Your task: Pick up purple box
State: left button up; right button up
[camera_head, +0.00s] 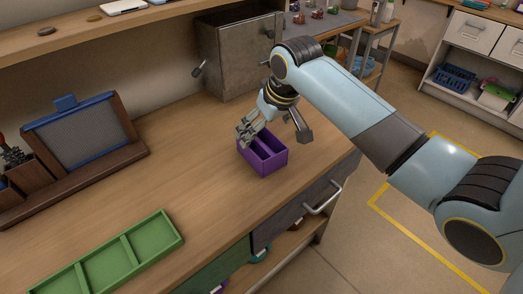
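The purple box (264,165) stands upright on the wooden worktop, near its front edge. It is open-topped, with a divider inside. My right gripper (274,131) comes in from the right and is just above the back part of the box. Its fingers are spread apart, one over the box's back left side and the other past its back right side. I cannot tell whether a finger touches the box. Nothing is seen held. My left gripper is not in view.
A green divided tray (122,254) lies at the front left of the worktop (190,175). A framed panel (75,137) in a wooden stand is at the left. A grey metal cabinet (238,52) stands behind the box. The worktop left of the box is clear.

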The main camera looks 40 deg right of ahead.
aim_at(260, 142)
jog(key=x, duration=0.6)
jog(key=shift+s+a+f, duration=0.1)
jog(key=shift+s+a, duration=0.05)
jog(key=shift+f+p, duration=0.25)
jog(key=shift+p, duration=0.1)
dwell(0.4)
jog(key=c, duration=1.2)
